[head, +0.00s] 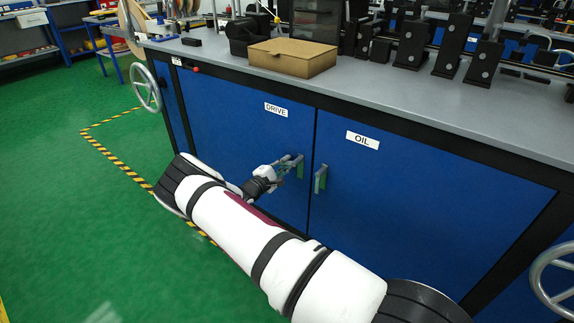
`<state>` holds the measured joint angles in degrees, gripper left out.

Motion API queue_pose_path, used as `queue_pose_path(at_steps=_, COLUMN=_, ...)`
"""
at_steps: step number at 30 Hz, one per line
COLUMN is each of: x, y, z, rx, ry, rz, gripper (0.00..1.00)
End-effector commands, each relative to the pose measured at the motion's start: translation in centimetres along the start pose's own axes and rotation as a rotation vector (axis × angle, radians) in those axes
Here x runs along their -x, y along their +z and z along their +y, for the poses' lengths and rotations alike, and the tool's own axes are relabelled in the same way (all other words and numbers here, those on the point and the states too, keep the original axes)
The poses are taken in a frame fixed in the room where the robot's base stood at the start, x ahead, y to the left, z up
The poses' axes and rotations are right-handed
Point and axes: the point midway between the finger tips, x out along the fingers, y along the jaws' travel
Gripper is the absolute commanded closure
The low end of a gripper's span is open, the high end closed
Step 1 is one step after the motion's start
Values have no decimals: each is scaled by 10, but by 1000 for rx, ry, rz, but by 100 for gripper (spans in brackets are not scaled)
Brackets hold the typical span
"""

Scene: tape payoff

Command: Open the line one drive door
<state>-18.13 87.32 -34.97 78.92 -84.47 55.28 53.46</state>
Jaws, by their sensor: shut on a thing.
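The fingertips are small in the picture and partly cover the handle.
A handwheel (146,87) sticks out at the cabinet's left end. A cardboard box (292,57) stands on the grey top. Green floor is open at left.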

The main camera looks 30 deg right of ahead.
Motion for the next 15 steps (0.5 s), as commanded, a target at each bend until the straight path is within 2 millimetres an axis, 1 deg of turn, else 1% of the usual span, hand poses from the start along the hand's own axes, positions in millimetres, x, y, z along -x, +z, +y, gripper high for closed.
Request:
queue_pose_path(at_steps=6, x=1, y=0, z=7, rx=-155, ry=-1, rz=2, gripper=100)
queue_pose_path(at_steps=15, x=0, y=2, z=12, rx=-282, ry=-1, rz=1, gripper=100)
